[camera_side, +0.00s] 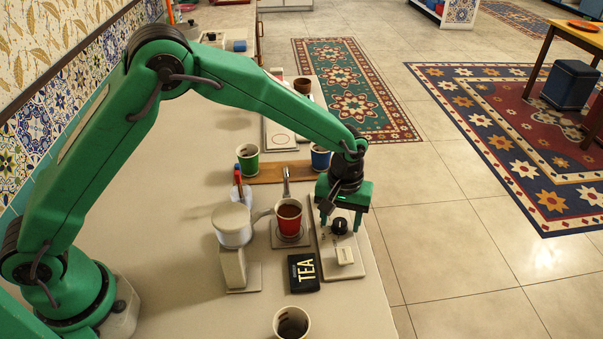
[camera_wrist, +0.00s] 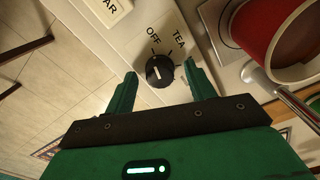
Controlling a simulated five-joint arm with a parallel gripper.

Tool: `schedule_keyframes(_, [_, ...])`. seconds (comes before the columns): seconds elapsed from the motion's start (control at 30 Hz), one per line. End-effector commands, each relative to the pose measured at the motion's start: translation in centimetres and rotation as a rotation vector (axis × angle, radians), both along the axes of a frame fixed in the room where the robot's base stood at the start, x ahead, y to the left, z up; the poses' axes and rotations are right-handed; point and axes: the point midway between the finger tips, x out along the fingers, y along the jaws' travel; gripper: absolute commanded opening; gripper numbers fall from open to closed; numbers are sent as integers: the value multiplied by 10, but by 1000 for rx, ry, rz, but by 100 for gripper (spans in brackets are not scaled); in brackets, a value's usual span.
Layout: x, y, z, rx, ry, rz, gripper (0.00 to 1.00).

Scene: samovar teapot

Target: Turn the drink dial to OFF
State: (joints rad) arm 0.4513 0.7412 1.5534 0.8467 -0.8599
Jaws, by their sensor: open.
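The drink dial (camera_side: 339,227) is a black round knob on a long pale panel (camera_side: 326,250) at the right edge of the counter. In the wrist view the dial (camera_wrist: 160,70) has a small white mark, and the labels OFF (camera_wrist: 153,35) and TEA (camera_wrist: 179,42) are printed beside it. I cannot tell exactly which label the mark faces. My green gripper (camera_side: 341,220) is over the panel, pointing down. In the wrist view my gripper (camera_wrist: 159,76) is open, with one finger on each side of the dial. Contact with the dial is not clear.
A red cup (camera_side: 289,217) with dark drink stands left of the panel, beneath a metal spout (camera_side: 286,185). Open floor lies right of the counter.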

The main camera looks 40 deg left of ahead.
Motion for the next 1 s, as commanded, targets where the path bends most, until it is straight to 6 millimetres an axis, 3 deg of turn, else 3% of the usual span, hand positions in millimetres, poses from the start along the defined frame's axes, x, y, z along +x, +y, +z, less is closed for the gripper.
schedule_keyframes(0.23, [1,0,15,-1,-3,0,55])
schedule_keyframes(0.7, [1,0,71,-1,-3,1,55])
schedule_keyframes(1.0, [0,0,79,-1,-1,1,55])
